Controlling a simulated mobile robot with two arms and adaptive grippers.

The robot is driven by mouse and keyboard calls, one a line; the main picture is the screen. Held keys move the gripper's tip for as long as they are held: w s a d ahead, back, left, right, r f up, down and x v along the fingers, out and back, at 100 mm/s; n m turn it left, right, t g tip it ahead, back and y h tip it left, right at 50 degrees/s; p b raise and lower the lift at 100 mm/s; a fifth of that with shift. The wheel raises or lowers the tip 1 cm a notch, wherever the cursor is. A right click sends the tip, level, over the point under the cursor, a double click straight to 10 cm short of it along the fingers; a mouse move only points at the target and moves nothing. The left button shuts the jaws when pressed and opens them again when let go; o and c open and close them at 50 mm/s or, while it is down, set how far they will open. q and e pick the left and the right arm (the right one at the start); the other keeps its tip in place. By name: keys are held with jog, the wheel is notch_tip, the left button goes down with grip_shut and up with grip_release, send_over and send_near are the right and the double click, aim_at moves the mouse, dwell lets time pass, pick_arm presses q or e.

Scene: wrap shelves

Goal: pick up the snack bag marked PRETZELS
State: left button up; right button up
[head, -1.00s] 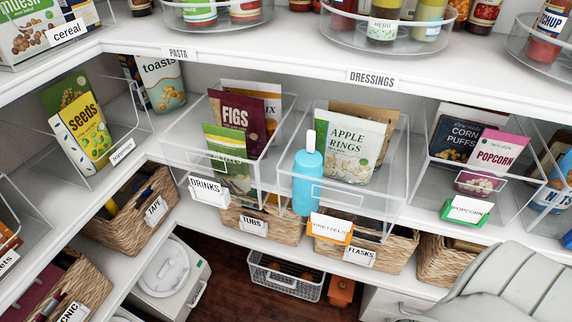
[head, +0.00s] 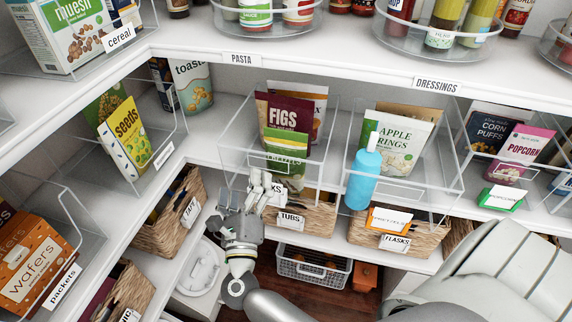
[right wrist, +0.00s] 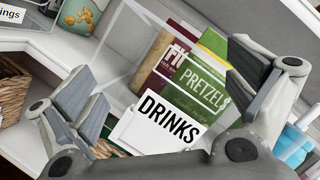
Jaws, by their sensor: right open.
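The green PRETZELS snack bag (head: 286,147) stands at the front of a clear bin, before the maroon FIGS bag (head: 284,112). In the right wrist view the PRETZELS bag (right wrist: 203,86) leans tilted in the picture, its lower part hidden by the white DRINKS label (right wrist: 156,124). My right gripper (head: 262,188) is in front of the bin, just below the bag in the head view. Its fingers are apart, one on each side of the bag and label in the wrist view (right wrist: 165,85), with nothing held. My left gripper is not in view.
The clear bin's front wall (head: 236,196) stands between my gripper and the bag. A blue bottle (head: 363,175) stands to the right, before the APPLE RINGS bag (head: 398,140). Wicker baskets (head: 305,216) sit below. The shelf above (head: 320,68) overhangs the bins.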

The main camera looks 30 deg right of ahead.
aim_at(285, 133)
jog(key=s+d+r+m+g+h+p, duration=0.1)
jog(key=s+d+r+m+g, duration=0.2)
jog(key=m, duration=0.4)
jog(key=s+d+r+m+g+h, duration=0.1)
jog(key=s+d+r+m+g, duration=0.15)
jog(key=r+m, duration=0.3)
jog(key=shift+m+g+h, duration=0.3)
jog(key=shift+m+g, duration=0.05)
jog(key=x, duration=0.1)
jog(key=p+x, duration=0.1)
jog(key=x, duration=0.3)
jog(key=shift+w+a+f+p, duration=0.2)
jog(key=shift+w+f+p, duration=0.2)
jog(key=shift+w, duration=0.15)
jog(key=shift+w+d+r, duration=0.15)
jog(key=shift+w+d, duration=0.1)
jog(key=p+x, duration=0.1)
jog(key=x, duration=0.2)
jog(key=shift+w+d, duration=0.55)
jog(key=shift+d, duration=0.1)
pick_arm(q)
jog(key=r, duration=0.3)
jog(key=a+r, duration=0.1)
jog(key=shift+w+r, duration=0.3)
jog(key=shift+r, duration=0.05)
pick_arm(e)
jog(key=shift+s+a, duration=0.1)
jog(key=c, duration=0.8)
